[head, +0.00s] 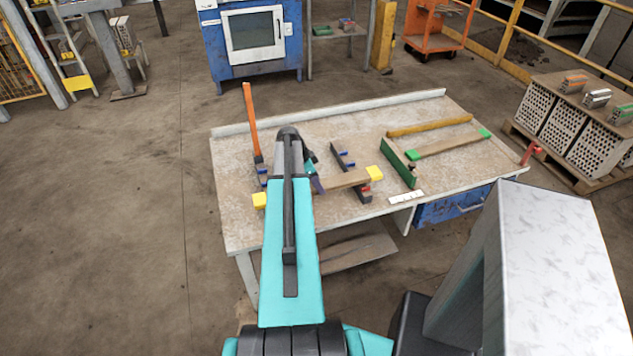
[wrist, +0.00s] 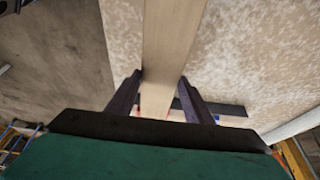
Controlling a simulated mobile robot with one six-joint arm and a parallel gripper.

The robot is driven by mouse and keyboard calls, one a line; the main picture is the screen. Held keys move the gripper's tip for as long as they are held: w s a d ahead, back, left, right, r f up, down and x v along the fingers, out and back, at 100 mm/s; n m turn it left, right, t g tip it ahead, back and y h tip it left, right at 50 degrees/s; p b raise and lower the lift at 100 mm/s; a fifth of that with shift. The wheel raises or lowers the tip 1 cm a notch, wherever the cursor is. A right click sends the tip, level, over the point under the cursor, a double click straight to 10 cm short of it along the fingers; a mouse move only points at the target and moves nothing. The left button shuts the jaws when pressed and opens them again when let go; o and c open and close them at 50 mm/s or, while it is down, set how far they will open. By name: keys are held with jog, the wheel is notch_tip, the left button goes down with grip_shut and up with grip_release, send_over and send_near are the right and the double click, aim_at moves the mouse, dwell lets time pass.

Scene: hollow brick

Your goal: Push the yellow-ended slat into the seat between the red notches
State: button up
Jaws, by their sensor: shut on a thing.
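The yellow-ended slat (head: 345,180) lies crosswise near the front of the workbench, with one yellow end (head: 374,173) at right and the other (head: 260,200) at left. My gripper (head: 316,184) is shut on its middle, and my arm hides part of it. In the wrist view the slat (wrist: 170,50) runs between the two fingers (wrist: 160,85). A dark notched bar (head: 350,168) with blue and red marks passes under the slat's right part. A second notched bar (head: 261,174) is at left, partly hidden. Red marks show beside the slat; I cannot tell whether it is seated.
An orange bar (head: 251,125) rises at the bench's left. A green board (head: 400,163), a green-ended slat (head: 445,144) and a yellow bar (head: 430,126) lie at right. A white strip (head: 406,197) is near the front edge of the workbench (head: 300,130). Its back middle is clear.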

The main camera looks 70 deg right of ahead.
jog(key=shift+w+f+b, duration=0.15)
jog(key=shift+f+b, duration=0.25)
jog(key=shift+b, duration=0.05)
dwell(0.5)
jog(key=shift+f+b, duration=0.75)
jog(key=shift+f, duration=0.35)
dwell(1.2)
jog(key=o, duration=1.4)
jog(key=shift+a, duration=0.1)
jog(key=shift+b+v, duration=1.1)
jog(key=shift+v, duration=5.75)
